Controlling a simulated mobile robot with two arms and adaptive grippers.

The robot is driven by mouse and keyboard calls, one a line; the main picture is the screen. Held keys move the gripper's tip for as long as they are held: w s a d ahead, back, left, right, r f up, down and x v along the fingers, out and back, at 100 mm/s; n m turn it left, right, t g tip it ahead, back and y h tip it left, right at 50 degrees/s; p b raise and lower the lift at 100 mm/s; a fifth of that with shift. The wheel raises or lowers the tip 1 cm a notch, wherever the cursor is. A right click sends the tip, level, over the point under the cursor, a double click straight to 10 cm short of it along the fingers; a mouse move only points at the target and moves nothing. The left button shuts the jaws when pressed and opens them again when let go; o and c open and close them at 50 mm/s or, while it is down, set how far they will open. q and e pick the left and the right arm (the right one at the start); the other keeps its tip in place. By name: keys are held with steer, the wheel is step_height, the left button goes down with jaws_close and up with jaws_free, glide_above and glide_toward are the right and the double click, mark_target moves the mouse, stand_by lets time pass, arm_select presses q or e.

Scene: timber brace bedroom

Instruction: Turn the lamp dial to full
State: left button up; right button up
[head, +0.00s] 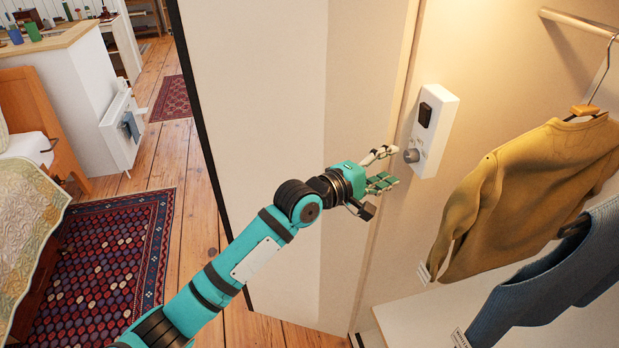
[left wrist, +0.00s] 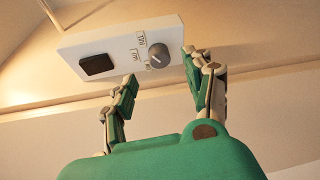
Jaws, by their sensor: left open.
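The lamp dial (head: 411,156) is a round grey knob on the lower part of a white wall panel (head: 446,125), which also carries a dark square switch (head: 426,114). My left gripper (head: 386,167) is open just left of the dial and looks close to it. In the left wrist view the dial (left wrist: 158,55) appears beyond and between the open fingers of my left gripper (left wrist: 160,85), with a pale pointer line and printed labels beside it. I cannot tell whether a finger touches the dial. My right gripper is not in view.
A mustard sweater (head: 533,190) and a blue knit garment (head: 545,270) hang right of the panel above a white shelf (head: 460,288). A pale panel edge stands behind my left arm. A patterned rug (head: 95,265) and bed (head: 25,215) are at left.

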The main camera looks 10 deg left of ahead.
mark_target(406, 158)
arm_select(q)
steer(key=x, duration=0.5)
steer(key=shift+w+d, duration=0.15)
steer(key=shift+w+r+n+p, duration=0.15)
steer(key=shift+r+n+p, duration=0.2)
steer(key=shift+p, duration=0.3)
steer(key=shift+f+n+g, duration=0.1)
steer(key=shift+n+g, duration=0.3)
steer(key=shift+n, duration=0.15)
steer(key=shift+f+n+y, duration=0.1)
steer(key=shift+n+y, duration=0.2)
steer(key=shift+n, duration=0.2)
steer(key=shift+n+g, duration=0.4)
steer(key=shift+f+n+g+b, duration=0.1)
steer(key=shift+n+g+b, duration=0.45)
steer(key=shift+n, duration=0.25)
steer(key=shift+a, duration=0.3)
steer(key=b+v, duration=0.3)
steer(key=v, duration=1.5)
steer(key=w+a+f+t+y, duration=0.1)
steer(key=w+a+f+y, duration=0.1)
steer(key=w+f, duration=0.4)
steer(key=shift+w+a+f+t, duration=0.35)
steer(key=shift+a+f, duration=0.35)
steer(key=shift+f, duration=0.95)
steer(key=shift+s, duration=0.1)
